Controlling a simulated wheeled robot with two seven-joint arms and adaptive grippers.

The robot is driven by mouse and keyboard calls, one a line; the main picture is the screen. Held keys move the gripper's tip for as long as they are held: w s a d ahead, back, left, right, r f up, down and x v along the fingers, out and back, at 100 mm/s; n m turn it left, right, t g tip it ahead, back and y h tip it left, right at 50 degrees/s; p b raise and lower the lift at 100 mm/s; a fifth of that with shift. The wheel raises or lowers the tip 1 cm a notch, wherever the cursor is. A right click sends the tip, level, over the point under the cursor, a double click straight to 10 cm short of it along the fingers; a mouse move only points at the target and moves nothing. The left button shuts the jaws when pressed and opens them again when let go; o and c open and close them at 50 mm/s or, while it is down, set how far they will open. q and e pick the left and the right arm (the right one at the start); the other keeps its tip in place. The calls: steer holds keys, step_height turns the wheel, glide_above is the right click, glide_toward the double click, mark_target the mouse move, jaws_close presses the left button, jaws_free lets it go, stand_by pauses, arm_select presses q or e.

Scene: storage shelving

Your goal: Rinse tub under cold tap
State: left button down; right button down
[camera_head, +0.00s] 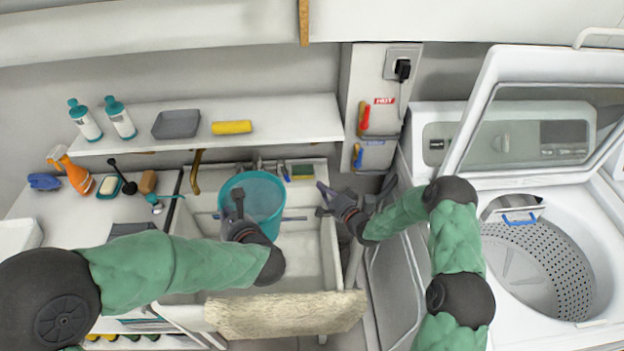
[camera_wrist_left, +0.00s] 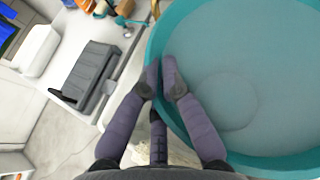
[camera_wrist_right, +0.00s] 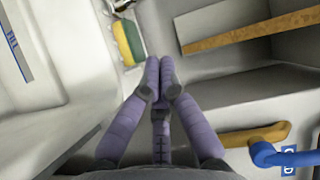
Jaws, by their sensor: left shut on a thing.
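The teal tub (camera_head: 275,220) sits in the white sink (camera_head: 308,262), with greyish liquid inside; it fills the right of the left wrist view (camera_wrist_left: 157,42). My left gripper (camera_head: 238,203) is shut on the tub's near rim, with its fingertips (camera_wrist_left: 163,75) on either side of the wall. A blue tap lever (camera_head: 357,156) is on the wall panel right of the sink, below a red lever (camera_head: 365,115) labelled HOT. The blue lever and its brass body (camera_wrist_right: 255,136) show in the right wrist view. My right gripper (camera_head: 321,198) is empty, its fingertips (camera_wrist_right: 161,75) together, left of the blue lever.
A washing machine (camera_head: 540,262) with raised lid stands at right. Bottles (camera_head: 85,122), a grey tray (camera_head: 177,124) and a yellow roll (camera_head: 231,127) are on the shelf. A spray bottle (camera_head: 75,172) stands on the left counter. A sponge (camera_wrist_right: 129,42) lies near my right gripper.

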mark_target(289, 181)
steer(key=w+a+f+b, duration=0.1)
steer(key=w+a+b, duration=0.1)
steer(key=w+a, duration=0.4)
steer(key=shift+w+a, duration=0.15)
steer(key=shift+a, duration=1.1)
steer(key=shift+s+a+f+b, duration=0.1)
steer(key=shift+s+a+b, duration=0.25)
steer(key=shift+a+b, duration=0.4)
steer(key=shift+s+a+b, duration=0.35)
steer(key=shift+a+b, duration=0.35)
